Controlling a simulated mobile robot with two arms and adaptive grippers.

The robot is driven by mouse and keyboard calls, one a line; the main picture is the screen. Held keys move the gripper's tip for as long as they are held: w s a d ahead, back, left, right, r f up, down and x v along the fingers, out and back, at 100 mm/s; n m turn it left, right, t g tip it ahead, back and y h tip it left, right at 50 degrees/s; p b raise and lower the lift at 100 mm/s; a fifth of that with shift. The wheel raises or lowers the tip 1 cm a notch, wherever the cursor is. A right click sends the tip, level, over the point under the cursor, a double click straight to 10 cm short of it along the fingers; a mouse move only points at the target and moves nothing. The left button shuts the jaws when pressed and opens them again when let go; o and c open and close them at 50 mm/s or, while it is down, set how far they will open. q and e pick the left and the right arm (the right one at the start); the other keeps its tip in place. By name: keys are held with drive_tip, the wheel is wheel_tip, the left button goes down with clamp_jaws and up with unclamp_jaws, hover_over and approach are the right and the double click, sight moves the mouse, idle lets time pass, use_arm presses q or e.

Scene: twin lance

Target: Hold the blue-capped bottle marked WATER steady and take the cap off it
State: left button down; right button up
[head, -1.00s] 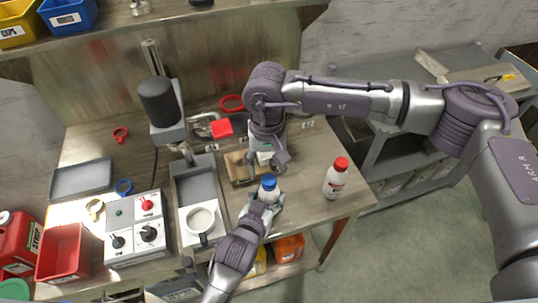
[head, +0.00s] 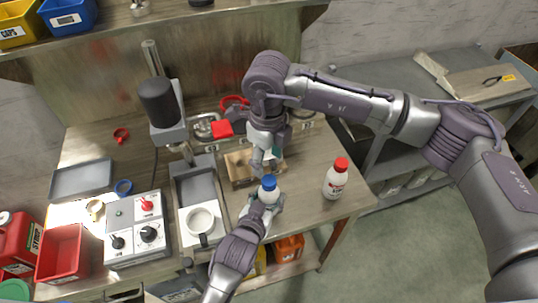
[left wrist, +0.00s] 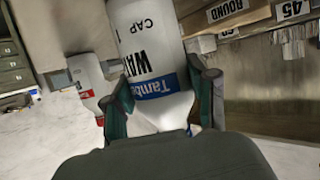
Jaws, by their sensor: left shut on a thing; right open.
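The white bottle with a blue cap (head: 269,183) stands upright near the front of the bench. My left gripper (head: 266,202) is shut around its body; its fingers hide part of the body. In the left wrist view, the bottle (left wrist: 152,45) fills the space between the left fingers (left wrist: 163,98), with a partly hidden label reading "WA" and "CAP".
A red-capped white bottle (head: 335,179) stands to the right. A wooden tray (head: 238,168) lies behind the right gripper. Bench between the two bottles is clear.

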sight(269, 179)
use_arm(q)
drive_tip(key=shift+f, duration=0.1)
use_arm(e)
drive_tip(key=m, duration=0.6)
drive_tip(key=shift+d+r+m, duration=0.15)
drive_tip(key=shift+m, duration=0.15)
drive_tip(key=shift+f, duration=3.95)
clamp_jaws()
drive_tip(key=n, duration=0.9)
drive_tip(key=shift+r, duration=0.15)
